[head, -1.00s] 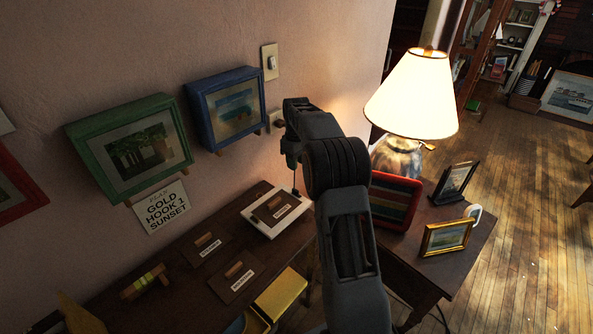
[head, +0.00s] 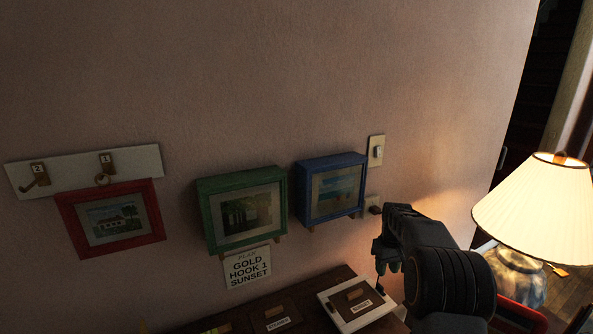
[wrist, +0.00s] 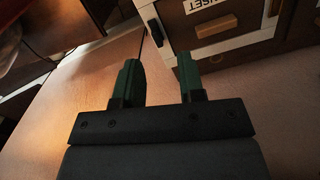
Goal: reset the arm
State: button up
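My gripper (head: 381,278) is at the lower right of the head view, close to the wall and above the back of the dark table. In the wrist view its two green fingers (wrist: 158,85) stand apart with nothing between them, so it is open and empty. Below it is a white-framed tray (head: 325,304) with a brown labelled, handled panel (head: 349,294) in it; part of that tray also shows at the top of the wrist view (wrist: 222,52). My arm hides the right part of the table.
The wall carries a blue box frame (head: 303,200), a green box frame (head: 207,215), a red frame (head: 70,225) on a white hook rail (head: 70,170), a sign (head: 247,267) and a switch (head: 376,150). A lit lamp (head: 535,210) stands right. Open wall lies above.

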jog(key=s+a+r+t+p, duration=0.1)
jog(key=s+a+r, duration=0.2)
jog(key=s, duration=0.6)
jog(key=s+a+r+m+t+p, duration=0.1)
jog(key=s+a+r, duration=0.3)
jog(key=s, duration=0.5)
jog(key=s+a+r+m+t+p, duration=0.1)
jog(key=s+a+r, duration=0.2)
jog(key=s+a, duration=0.3)
jog(key=s, duration=0.3)
jog(key=shift+s+r+t+p, duration=0.2)
jog(key=shift+t+p, duration=0.1)
jog(key=shift+t, duration=0.1)
jog(key=shift+a, duration=0.15)
